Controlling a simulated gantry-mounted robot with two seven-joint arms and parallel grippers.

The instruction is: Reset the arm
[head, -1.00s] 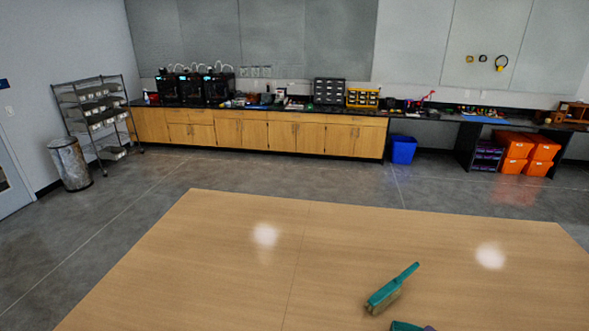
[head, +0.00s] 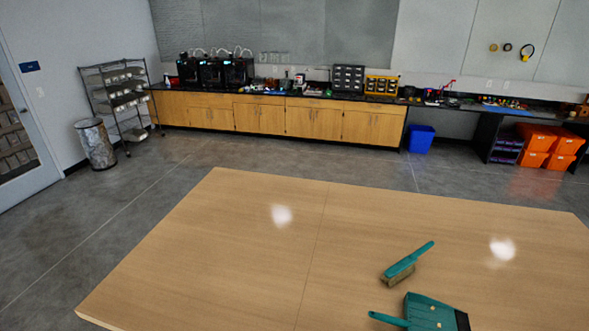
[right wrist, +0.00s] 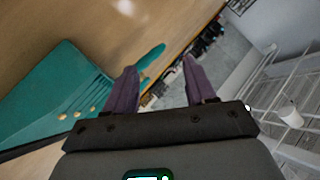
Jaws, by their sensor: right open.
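My right gripper (right wrist: 157,88) shows in the right wrist view with its two purple-grey fingers spread apart and nothing between them. My left gripper is not in view, and neither arm shows in the head view. A teal hand brush (head: 408,263) with tan bristles lies on the wooden table (head: 225,240). A teal dustpan (head: 428,311) with several small tan bits in it lies nearer, partly cut off by the bottom edge. In the right wrist view the dustpan (right wrist: 62,85) is at the left, and part of the brush (right wrist: 152,55) shows beyond the fingers.
The left and far parts of the table are clear. Wooden cabinets (head: 260,118) with black printers on top line the back wall. A wire shelf (head: 120,100), a bin (head: 96,144), a blue bin (head: 421,139) and orange crates (head: 537,141) stand on the floor.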

